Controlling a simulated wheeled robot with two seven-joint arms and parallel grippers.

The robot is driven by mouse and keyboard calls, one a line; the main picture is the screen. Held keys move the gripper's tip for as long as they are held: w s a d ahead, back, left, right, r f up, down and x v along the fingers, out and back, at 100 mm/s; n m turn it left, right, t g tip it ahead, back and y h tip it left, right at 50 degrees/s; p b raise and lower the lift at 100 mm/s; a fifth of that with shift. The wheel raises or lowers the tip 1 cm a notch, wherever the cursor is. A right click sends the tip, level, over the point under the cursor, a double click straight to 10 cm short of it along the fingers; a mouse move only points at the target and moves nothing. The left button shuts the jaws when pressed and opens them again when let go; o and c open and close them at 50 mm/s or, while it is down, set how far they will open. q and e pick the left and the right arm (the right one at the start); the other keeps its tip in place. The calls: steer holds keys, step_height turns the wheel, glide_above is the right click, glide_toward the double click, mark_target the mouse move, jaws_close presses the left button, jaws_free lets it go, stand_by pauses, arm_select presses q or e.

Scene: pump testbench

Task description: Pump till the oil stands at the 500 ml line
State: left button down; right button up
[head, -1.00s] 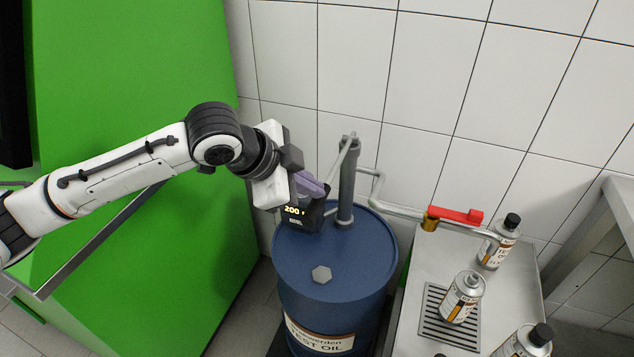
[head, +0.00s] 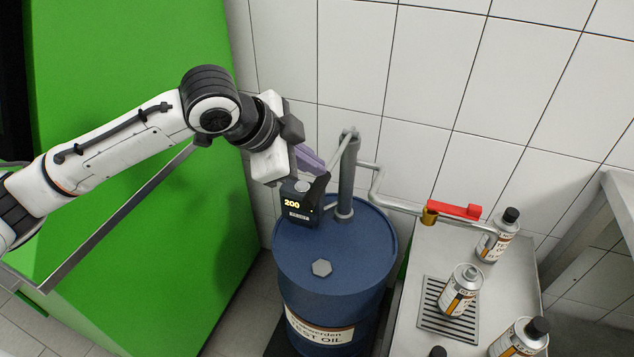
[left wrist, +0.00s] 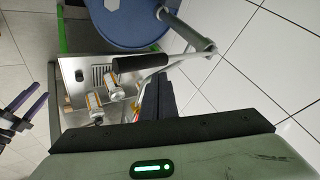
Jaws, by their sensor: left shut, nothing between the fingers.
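A blue oil drum (head: 360,255) carries an upright grey hand pump (head: 348,180). Its lever slants down-left to a black grip (head: 319,188), also visible in the left wrist view (left wrist: 143,66). My left gripper (head: 308,160), with purple fingers, is shut and empty close above the grip; contact cannot be told. Its fingers also show in the left wrist view (left wrist: 157,98). A dark display box (head: 300,208) at the drum reads 200. A bottle (head: 461,291) stands on the grate; no oil level is visible. Purple fingers at the left wrist view's edge (left wrist: 22,115) look like my right gripper.
The outlet pipe (head: 395,204) runs right to a brass valve with a red handle (head: 455,211). Several other bottles stand on the steel bench (head: 408,300), one behind (head: 497,236) and one in front (head: 520,338). A green cabinet (head: 130,80) fills the left; a tiled wall stands behind.

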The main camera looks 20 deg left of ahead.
arm_select(q)
steer(key=shift+w+r, duration=0.15)
steer(key=shift+r, duration=1)
steer(key=shift+w+r, duration=0.1)
steer(key=shift+r, duration=1.05)
steer(key=s+d+f+n+h, duration=0.1)
steer(key=s+d+f+n, duration=0.15)
steer(key=s+f, duration=0.4)
steer(key=s+d+f+n, duration=0.1)
steer(key=s+d+f, duration=0.3)
steer(key=f, duration=0.5)
steer(key=s+a+f+n+g+y, duration=0.2)
steer(key=s+a+f+n, duration=0.3)
steer(key=s, duration=0.5)
steer(key=s+a+f+n+g+y, duration=0.1)
steer(key=s+a+f+n+y, duration=0.25)
steer(key=s+a+f, duration=0.45)
steer(key=w+d+f+t+h, duration=0.3)
steer(key=d+f, duration=0.3)
steer(key=f, duration=0.5)
steer(key=shift+d+t, duration=0.2)
steer(key=shift+t, duration=0.6)
